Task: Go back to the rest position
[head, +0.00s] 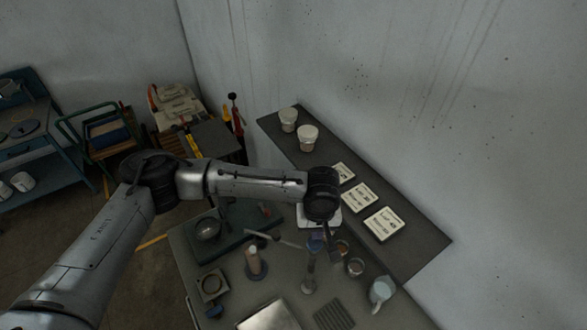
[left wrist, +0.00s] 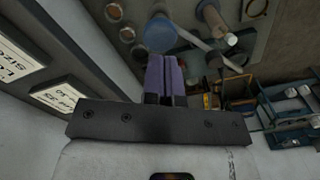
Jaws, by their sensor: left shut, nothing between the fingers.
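My left arm reaches in from the left over the workbench (head: 215,265). Its left gripper (head: 336,258) points down above the bench, near the dark wall shelf (head: 415,255). In the left wrist view, the two purple fingers of the left gripper (left wrist: 165,62) are together with nothing between them. A round blue thing (left wrist: 160,33) shows just beyond the fingertips there; I cannot tell how far below it lies. My right gripper is not in view.
The shelf holds two white tubs (head: 308,137) and several labelled cards (head: 384,223). A blue-green cart (head: 40,150) stands at far left.

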